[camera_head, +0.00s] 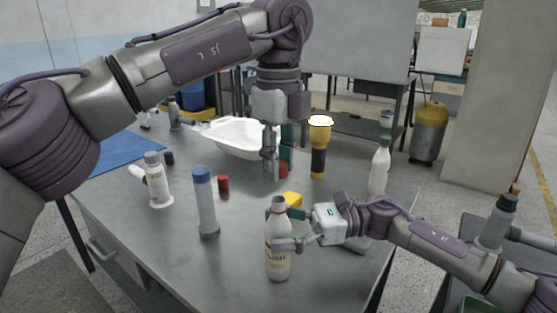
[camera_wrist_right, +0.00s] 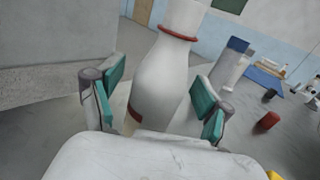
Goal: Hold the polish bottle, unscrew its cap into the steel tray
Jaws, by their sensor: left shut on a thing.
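The polish bottle (camera_head: 279,262) stands upright near the table's front edge, white with a red band at its neck. It also fills the middle of the right wrist view (camera_wrist_right: 158,82). My right gripper (camera_head: 279,229) has its fingers on either side of the bottle; in the wrist view a gap shows beside the left pad. My left gripper (camera_head: 278,172) points down behind the bottle, shut on a small red piece (camera_head: 283,169) mostly hidden by a finger; I cannot tell whether it is the cap. The pale tray (camera_head: 225,128) lies behind, partly covered by my left gripper.
A blue-capped bottle (camera_head: 205,205), a red cylinder (camera_head: 223,184) and a white pump bottle (camera_head: 157,182) stand at left. A yellow-and-black torch (camera_head: 318,150) and a green-capped bottle (camera_head: 380,166) stand at right. A yellow block (camera_head: 293,199) is close behind my right gripper.

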